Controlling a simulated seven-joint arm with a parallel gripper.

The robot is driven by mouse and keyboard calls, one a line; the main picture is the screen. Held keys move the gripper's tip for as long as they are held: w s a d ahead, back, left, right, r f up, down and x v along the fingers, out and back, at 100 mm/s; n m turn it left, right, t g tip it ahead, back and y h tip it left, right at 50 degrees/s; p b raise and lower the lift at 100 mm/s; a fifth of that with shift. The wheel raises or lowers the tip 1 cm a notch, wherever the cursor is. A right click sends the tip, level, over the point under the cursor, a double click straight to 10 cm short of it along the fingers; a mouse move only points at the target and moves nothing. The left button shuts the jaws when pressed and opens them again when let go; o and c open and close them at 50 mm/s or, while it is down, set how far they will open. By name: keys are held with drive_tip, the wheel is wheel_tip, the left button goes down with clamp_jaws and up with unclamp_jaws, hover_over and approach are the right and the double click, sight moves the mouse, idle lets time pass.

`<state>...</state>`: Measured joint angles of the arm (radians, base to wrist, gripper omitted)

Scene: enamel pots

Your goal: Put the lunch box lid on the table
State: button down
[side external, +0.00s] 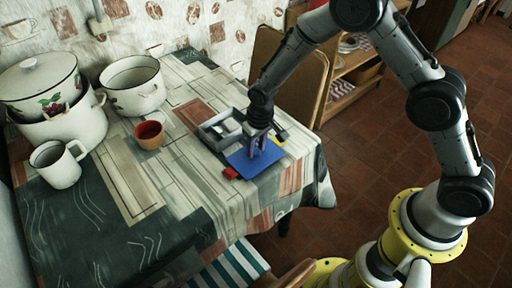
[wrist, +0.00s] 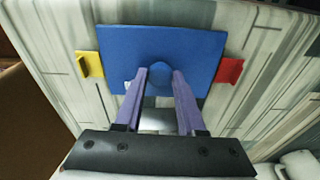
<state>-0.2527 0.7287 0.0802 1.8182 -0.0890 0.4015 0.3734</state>
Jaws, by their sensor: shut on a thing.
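The lunch box lid is a flat blue plate (side external: 245,166) with a red clip (side external: 230,173) and a yellow clip at opposite sides. It lies flat at or just above the right part of the table; I cannot tell if it touches the cloth. My gripper (side external: 257,150) points down over it. In the wrist view, my gripper (wrist: 159,74) is shut on the round blue knob at the middle of the lid (wrist: 202,52). A grey open box (side external: 213,132), apparently the lunch box, stands just behind and left of the lid, partly hidden by my gripper.
The patterned table (side external: 130,175) holds an orange-brown cup (side external: 150,140), a white pot (side external: 133,88), a white mug (side external: 58,165) and a lidded enamel pot (side external: 40,88) farther left. The cloth in front of the lid is clear. A chair (side external: 290,65) stands behind.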

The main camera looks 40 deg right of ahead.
drive_tip(key=shift+f, duration=0.3)
drive_tip(key=c, duration=0.5)
unclamp_jaws()
drive_tip(key=shift+r, duration=0.15)
wheel_tip(320, 180, up, 12)
drive_tip(key=s, duration=0.1)
drive_tip(key=shift+s, duration=0.25)
wheel_tip(320, 180, up, 8)
drive_tip(key=t, duration=0.1)
hover_over(259, 159)
drive_tip(key=s+d, duration=0.4)
drive_tip(key=s, duration=0.1)
drive_tip(key=s+d+r+t, duration=0.1)
drive_tip(key=s+d+r, duration=0.3)
drive_tip(key=s+r, duration=0.35)
drive_tip(key=s+d+r+t, duration=0.1)
drive_tip(key=s+d+t, duration=0.1)
drive_tip(key=s, duration=1.3)
drive_tip(key=shift+s+d, duration=0.15)
drive_tip(key=shift+d, duration=0.4)
